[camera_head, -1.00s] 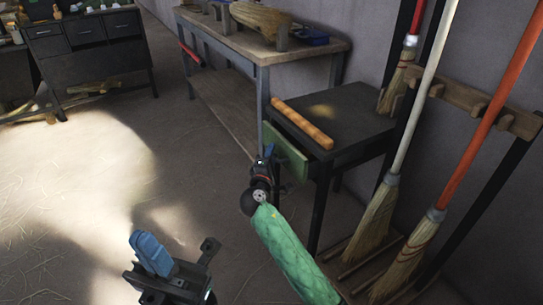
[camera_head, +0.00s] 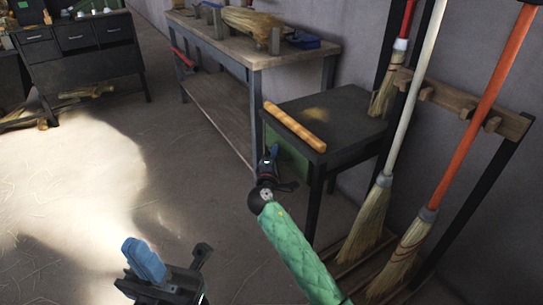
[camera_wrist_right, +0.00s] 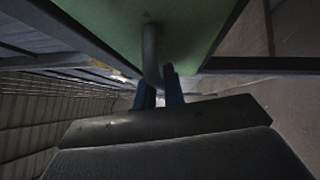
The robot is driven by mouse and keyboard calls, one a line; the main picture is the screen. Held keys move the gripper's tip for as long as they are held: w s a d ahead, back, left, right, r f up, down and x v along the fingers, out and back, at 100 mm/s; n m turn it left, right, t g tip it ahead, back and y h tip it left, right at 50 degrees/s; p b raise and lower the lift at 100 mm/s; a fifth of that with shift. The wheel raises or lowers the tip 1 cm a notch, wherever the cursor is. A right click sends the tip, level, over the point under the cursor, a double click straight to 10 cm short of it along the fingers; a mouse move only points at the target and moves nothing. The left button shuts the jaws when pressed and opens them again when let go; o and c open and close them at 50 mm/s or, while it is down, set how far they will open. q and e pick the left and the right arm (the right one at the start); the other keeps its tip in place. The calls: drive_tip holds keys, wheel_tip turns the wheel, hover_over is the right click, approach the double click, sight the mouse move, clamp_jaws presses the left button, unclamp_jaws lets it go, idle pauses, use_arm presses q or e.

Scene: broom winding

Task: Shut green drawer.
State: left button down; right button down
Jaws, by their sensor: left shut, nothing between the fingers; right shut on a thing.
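The green drawer (camera_head: 288,160) is in the small black table (camera_head: 352,110). Its front now sits about flush with the table's side, with no clear gap visible. In the right wrist view the green front (camera_wrist_right: 105,25) fills the top, with a curved grey handle (camera_wrist_right: 152,50) on it. My right gripper (camera_head: 270,155) is at the drawer front; its blue fingers (camera_wrist_right: 160,88) are shut on the handle. My left gripper (camera_head: 135,252), with blue fingers, is shut and empty over the floor at lower left, well away from the drawer.
A turned wooden rod (camera_head: 295,126) lies on the table's near edge. Brooms (camera_head: 380,200) hang on a rack (camera_head: 460,105) at right. A workbench (camera_head: 255,52) stands behind the table, a dark cabinet (camera_head: 80,55) at far left. The floor between is mostly clear.

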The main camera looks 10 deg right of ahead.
drive_tip(key=c, duration=1.5)
unclamp_jaws()
drive_tip(key=shift+d, duration=0.25)
drive_tip(key=shift+f, duration=0.1)
drive_tip(key=r+p+v, duration=0.1)
drive_tip(key=v, duration=0.6)
drive_tip(key=shift+s+a+f, duration=0.3)
drive_tip(key=shift+s+f, duration=0.05)
drive_tip(key=shift+f, duration=0.05)
